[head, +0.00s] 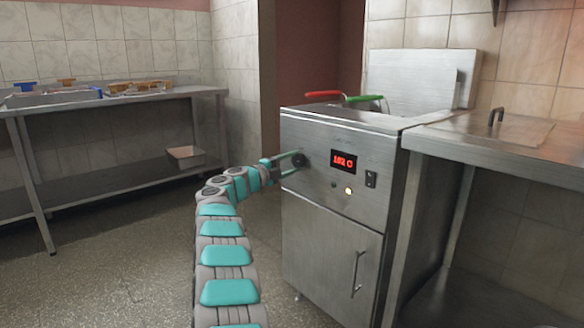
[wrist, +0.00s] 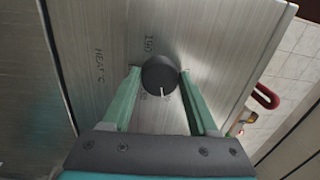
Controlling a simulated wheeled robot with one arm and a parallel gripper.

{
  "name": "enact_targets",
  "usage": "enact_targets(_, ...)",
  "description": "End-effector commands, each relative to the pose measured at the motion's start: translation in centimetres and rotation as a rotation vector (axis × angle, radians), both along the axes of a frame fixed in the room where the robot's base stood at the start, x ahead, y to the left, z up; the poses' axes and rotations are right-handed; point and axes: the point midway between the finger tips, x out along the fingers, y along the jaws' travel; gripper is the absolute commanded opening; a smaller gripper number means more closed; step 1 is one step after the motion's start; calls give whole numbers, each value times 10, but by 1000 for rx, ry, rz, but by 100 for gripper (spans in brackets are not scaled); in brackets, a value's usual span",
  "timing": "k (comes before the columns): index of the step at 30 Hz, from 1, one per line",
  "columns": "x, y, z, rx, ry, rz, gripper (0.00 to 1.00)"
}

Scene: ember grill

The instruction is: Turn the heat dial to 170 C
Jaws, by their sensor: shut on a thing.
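The heat dial (wrist: 160,76) is a round black knob with a white pointer line, on the brushed steel front panel of the fryer (head: 335,195). In the wrist view my gripper (wrist: 160,80) has its two green fingers on either side of the dial, shut on it. The panel beside it reads "HEAT C", with a "190" mark above the dial; other marks are partly hidden. In the head view the dial (head: 299,160) is at the panel's left, partly covered by my gripper (head: 297,163). The red display (head: 343,162) appears to read about 182 C, blurred.
Red (head: 323,94) and green (head: 364,98) handles stick out on top. A steel counter (head: 490,137) adjoins at right. A table with trays (head: 110,97) stands at left; open floor lies between.

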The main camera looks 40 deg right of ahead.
Motion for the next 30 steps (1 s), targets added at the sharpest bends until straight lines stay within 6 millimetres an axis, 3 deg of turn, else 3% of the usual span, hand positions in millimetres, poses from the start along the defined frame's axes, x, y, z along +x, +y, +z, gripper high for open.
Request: enact_targets(30,1,-1,1,76,-960,-1,4)
